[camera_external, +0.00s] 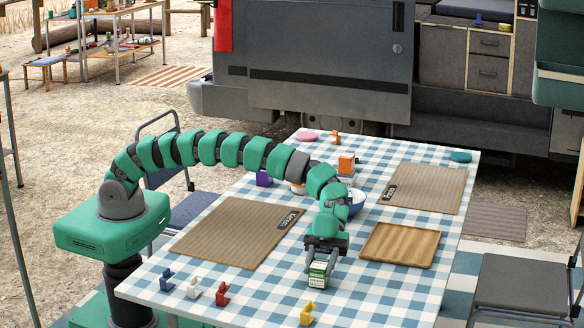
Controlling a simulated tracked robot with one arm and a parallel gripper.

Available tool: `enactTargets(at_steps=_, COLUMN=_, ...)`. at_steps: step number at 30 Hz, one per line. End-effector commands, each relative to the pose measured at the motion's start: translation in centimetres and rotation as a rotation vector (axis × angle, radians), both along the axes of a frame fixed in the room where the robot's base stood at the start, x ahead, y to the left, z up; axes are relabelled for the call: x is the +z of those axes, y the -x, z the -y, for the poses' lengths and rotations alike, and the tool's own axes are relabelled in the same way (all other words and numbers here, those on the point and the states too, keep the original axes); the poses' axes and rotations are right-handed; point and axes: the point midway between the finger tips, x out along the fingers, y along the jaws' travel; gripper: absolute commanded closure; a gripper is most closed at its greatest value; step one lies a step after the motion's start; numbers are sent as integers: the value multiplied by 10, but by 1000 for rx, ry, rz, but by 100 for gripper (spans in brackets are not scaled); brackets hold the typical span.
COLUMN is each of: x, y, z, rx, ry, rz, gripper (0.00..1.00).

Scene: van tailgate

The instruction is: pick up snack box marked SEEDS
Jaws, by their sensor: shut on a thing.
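A small green and white box (317,275) is between the fingers of my gripper (320,265), toward the front of the checked table. Its white label has dark print that is too small to read for certain. My gripper points down and is shut on this box. I cannot tell whether the box's bottom touches the tablecloth. A purple box (264,179) and an orange and white box (346,164) stand farther back, near my arm. My arm partly hides the things behind it.
Blue (167,279), white (192,288), red (222,294) and yellow (307,314) small pieces line the front. Chairs stand beside the table.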

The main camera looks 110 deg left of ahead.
Motion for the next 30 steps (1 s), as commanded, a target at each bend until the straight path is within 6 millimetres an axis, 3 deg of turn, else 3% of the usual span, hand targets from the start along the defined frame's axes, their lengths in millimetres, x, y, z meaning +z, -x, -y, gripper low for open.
enactTargets(at_steps=8, x=32, y=0, z=1, rx=1, ry=0, rz=1, gripper=84)
enactTargets(at_steps=14, x=34, y=11, z=-3, rx=-1, ry=1, rz=0, gripper=84)
enactTargets(at_steps=30, x=40, y=75, z=-19, rx=2, ry=-1, rz=-2, gripper=84)
